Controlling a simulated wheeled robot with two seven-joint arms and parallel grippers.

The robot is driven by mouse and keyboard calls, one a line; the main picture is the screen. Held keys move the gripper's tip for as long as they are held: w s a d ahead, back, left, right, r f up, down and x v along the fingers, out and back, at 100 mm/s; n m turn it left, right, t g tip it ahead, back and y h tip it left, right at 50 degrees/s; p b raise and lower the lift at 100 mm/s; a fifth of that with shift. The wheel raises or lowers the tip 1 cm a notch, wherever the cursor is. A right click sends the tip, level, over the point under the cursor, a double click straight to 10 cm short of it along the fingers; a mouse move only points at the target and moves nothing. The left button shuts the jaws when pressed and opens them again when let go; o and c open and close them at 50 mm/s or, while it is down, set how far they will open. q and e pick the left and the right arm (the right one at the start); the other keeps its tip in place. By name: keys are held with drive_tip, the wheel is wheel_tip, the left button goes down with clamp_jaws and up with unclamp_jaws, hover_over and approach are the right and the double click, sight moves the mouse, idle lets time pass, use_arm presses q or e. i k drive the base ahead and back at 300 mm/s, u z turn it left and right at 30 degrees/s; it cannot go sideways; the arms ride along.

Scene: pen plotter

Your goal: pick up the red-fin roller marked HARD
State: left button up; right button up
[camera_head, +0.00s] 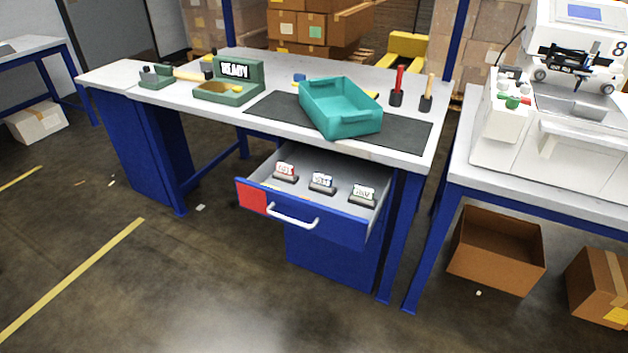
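Three small dark-based pieces with marked tops lie in a row in the open drawer (312,225) under the workbench. The left one (285,172) has a red top with light marking, the likely red-fin roller; its lettering is too small to read surely. The middle one (322,183) has a blue and white top. The right one (363,195) has a pale grey or white top with dark marking. Neither of my grippers shows in the head view.
The drawer front has a white handle (292,217) and a red patch. A teal bin (340,106) stands on a dark mat (408,134) above the drawer. A green READY stand (229,80) is left of it. A white machine (560,130) stands at right; floor before the drawer is clear.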

sight(285, 173)
drive_tip(key=u, duration=1.6)
drive_tip(key=i, duration=2.5)
drive_tip(key=z, duration=2.45)
